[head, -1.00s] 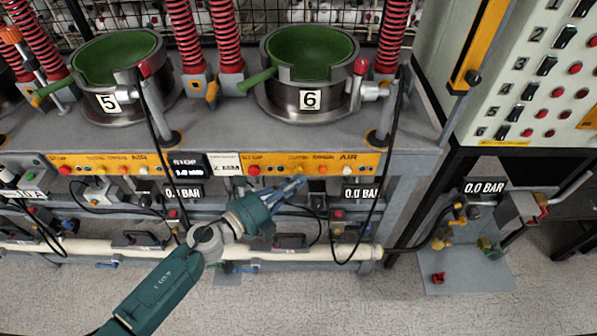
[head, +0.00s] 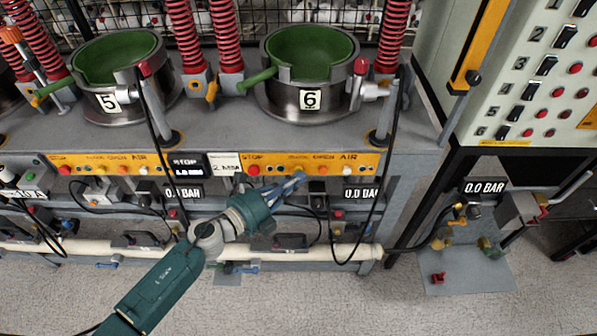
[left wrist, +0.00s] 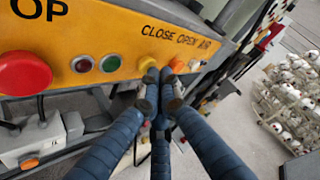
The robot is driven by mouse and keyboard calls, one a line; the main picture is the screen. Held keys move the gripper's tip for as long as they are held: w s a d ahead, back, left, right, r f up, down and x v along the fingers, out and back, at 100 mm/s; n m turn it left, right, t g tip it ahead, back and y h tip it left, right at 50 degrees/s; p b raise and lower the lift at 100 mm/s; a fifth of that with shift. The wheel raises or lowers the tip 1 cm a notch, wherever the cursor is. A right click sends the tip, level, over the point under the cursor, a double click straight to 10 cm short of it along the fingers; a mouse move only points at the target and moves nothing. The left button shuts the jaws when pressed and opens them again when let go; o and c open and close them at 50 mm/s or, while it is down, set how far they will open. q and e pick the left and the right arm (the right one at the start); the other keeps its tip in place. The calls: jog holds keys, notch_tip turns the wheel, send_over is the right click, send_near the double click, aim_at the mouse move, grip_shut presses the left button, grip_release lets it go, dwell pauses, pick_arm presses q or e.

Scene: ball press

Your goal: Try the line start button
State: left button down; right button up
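The yellow panel (head: 310,160) under press 6 carries a row of buttons. I can read no button labelled as line start. In the left wrist view a large red button (left wrist: 24,74) sits under letters ending in "OP". My right gripper is out of view.
Press pots 5 (head: 107,101) and 6 (head: 309,98) stand on the bench above. Black hoses hang in front of it. A white pipe (head: 330,253) runs below. A grey control cabinet (head: 550,95) stands at right. Open floor lies in front.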

pick_arm(q)
jog(key=shift+s, duration=0.85)
jog(key=shift+s, duration=0.1)
jog(key=shift+s+p, duration=0.4)
jog(key=shift+s, duration=2)
